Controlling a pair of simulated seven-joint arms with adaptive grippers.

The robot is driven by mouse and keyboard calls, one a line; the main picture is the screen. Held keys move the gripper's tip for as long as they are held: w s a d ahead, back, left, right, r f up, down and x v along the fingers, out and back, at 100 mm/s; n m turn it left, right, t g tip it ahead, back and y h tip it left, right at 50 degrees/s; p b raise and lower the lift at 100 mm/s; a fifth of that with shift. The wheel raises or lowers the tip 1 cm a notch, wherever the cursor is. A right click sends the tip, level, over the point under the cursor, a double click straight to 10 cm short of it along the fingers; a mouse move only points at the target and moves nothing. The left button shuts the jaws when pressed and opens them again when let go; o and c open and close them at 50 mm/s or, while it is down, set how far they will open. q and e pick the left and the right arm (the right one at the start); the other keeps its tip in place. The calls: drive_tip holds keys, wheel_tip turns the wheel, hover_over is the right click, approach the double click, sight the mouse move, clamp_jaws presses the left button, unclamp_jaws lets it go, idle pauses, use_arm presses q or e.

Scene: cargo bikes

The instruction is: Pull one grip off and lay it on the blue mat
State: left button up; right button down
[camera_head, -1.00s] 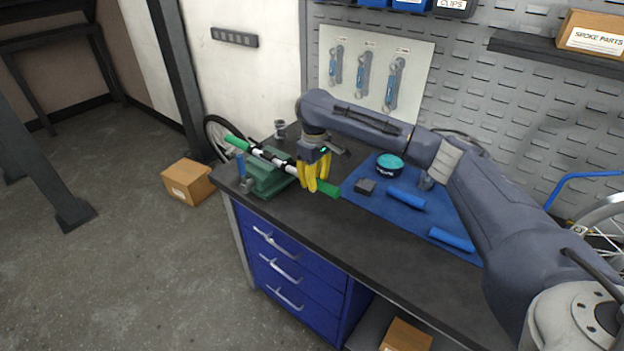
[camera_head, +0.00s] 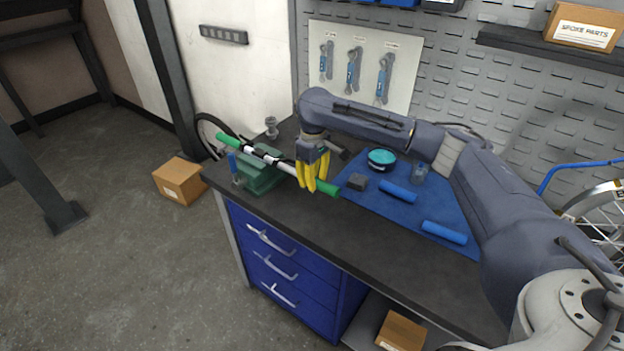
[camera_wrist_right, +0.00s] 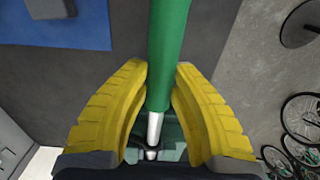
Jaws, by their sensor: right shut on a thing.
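A white handlebar (camera_head: 284,166) is held in a green vise (camera_head: 262,180) at the left end of the workbench. It has a green grip (camera_head: 228,141) on its far left end and another green grip (camera_head: 327,188) on its right end. My right gripper (camera_head: 312,187), with yellow fingers, is shut on the right green grip; in the right wrist view, the grip (camera_wrist_right: 168,45) passes between the fingers (camera_wrist_right: 160,90), with the white bar showing below it. The blue mat (camera_head: 400,212) lies right of the gripper. My left gripper is not in view.
Two blue grips (camera_head: 398,191) (camera_head: 444,232), a teal-topped tin (camera_head: 381,159), a dark block (camera_head: 357,182) and a clear jar (camera_head: 419,173) are on the mat. Bare mat shows between and around them. A pegboard stands behind the bench.

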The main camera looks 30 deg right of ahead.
sight(326, 183)
drive_tip(key=shift+s+d, duration=0.1)
drive_tip(key=shift+s, duration=0.05)
drive_tip(key=shift+s+d, duration=0.45)
drive_tip(key=shift+s, duration=0.4)
drive_tip(key=shift+s+d, duration=0.4)
drive_tip(key=shift+s, duration=0.4)
drive_tip(key=shift+s+d, duration=0.1)
drive_tip(key=shift+s, duration=0.1)
idle(0.3)
drive_tip(key=shift+s+d+r, duration=0.1)
drive_tip(key=shift+s+r, duration=0.1)
drive_tip(key=shift+r, duration=0.65)
drive_tip(key=shift+s+d+r, duration=0.15)
drive_tip(key=shift+s+r, duration=0.1)
drive_tip(key=shift+r, duration=0.55)
drive_tip(key=shift+s+d+r, duration=0.1)
drive_tip(key=shift+s+r, duration=0.1)
drive_tip(key=shift+r, duration=0.65)
